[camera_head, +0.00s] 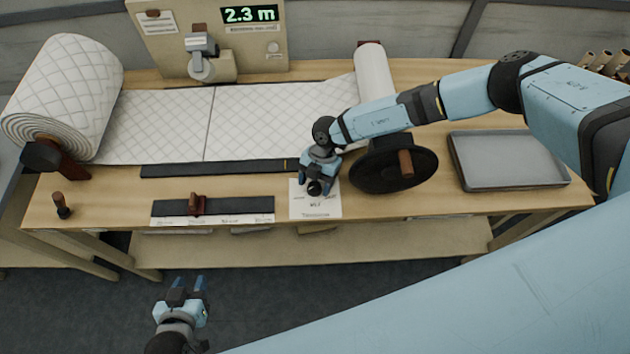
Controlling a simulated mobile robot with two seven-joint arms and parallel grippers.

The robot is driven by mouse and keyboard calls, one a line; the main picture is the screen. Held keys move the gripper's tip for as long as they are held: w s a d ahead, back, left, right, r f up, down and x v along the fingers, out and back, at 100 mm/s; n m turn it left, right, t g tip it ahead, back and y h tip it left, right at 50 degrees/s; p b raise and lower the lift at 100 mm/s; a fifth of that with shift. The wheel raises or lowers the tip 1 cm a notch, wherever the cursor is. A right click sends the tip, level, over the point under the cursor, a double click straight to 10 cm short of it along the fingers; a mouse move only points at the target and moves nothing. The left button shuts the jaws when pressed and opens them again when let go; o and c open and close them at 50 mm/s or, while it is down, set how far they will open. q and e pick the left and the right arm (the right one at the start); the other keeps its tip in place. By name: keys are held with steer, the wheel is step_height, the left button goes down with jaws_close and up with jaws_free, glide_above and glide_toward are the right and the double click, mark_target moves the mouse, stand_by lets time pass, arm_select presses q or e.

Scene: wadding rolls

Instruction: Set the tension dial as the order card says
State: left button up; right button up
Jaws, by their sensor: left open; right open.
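A small black round knob (315,188), which looks like the tension dial, stands on a white printed plate (316,209) at the table's front edge. The print on the plate is too small to read surely. My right gripper (320,184) is open directly over the knob, with its fingers on either side of it. I cannot tell whether they touch it. A small pale card (157,22) on the back panel may be the order card; its text is unreadable. My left gripper (188,286) is open and empty, low in front of the table.
A display (249,14) reads 2.3 m. A quilted roll (65,90) lies at left, its sheet (160,122) spread across the table (105,205). A slider rail (235,205) is left of the plate. A black wheel (375,175) and grey tray (505,160) stand right.

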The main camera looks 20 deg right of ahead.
steer(key=shift+a+f, duration=0.1)
steer(key=shift+f, duration=0.15)
steer(key=c, duration=0.9)
